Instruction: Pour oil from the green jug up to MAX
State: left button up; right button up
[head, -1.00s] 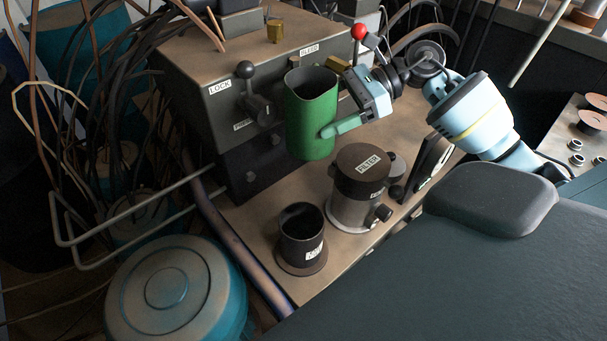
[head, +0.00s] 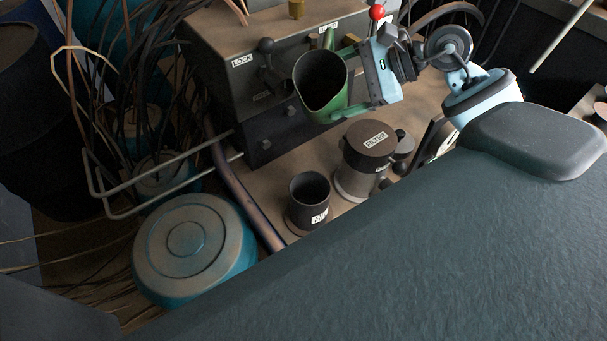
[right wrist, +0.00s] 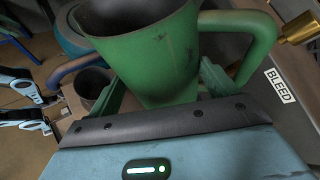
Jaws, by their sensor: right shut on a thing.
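The green jug (head: 335,108) is held in the air in front of the machine, tilted with its mouth and spout towards me. Its inside is dark and no oil shows. My right gripper (head: 350,84) is shut on the jug's body from the right. In the right wrist view the jug (right wrist: 150,60) sits between the fingers, its handle at the right. A black cup (head: 309,190) with a small white label stands on the bench, below and nearer than the jug; its contents and any MAX mark cannot be made out.
A canister labelled FILTER (head: 369,142) stands right of the cup. Behind is the grey machine (head: 225,35) with a LOCK lever (head: 265,45). A pipe (head: 240,185) runs along the bench's left edge, beside a teal drum (head: 190,240) and loose cables.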

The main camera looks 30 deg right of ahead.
aim_at(328, 122)
jog(key=shift+n+t+h, duration=0.3)
jog(key=shift+n+t, duration=0.1)
jog(key=shift+n, duration=0.1)
jog(key=f, duration=0.5)
jog(key=shift+s+a, duration=0.2)
jog(key=shift+s, duration=0.2)
jog(key=shift+a+b, duration=0.1)
jog(key=shift+b, duration=0.2)
notch_tip(328, 122, down, 2)
jog(key=shift+a+f+n+h+b, duration=0.1)
jog(key=shift+n+h+b, duration=0.2)
jog(key=shift+b, duration=0.15)
jog(key=shift+f+t, duration=0.2)
jog(key=shift+t, duration=0.1)
jog(key=shift+n+b, duration=0.3)
jog(key=shift+n, duration=0.1)
jog(key=shift+s+r+t+h, duration=0.1)
jog(key=shift+s+t+h, duration=0.05)
jog(key=shift+t+h, duration=0.25)
jog(key=shift+a+n, duration=0.1)
jog(key=shift+n, duration=0.3)
pick_arm(q)
jog(key=shift+g, duration=0.5)
jog(key=s+f, duration=0.1)
jog(key=f, duration=0.2)
jog(key=s+f, duration=0.1)
jog(key=f, duration=0.1)
jog(key=shift+s+d, duration=0.35)
jog(key=shift+d, duration=0.05)
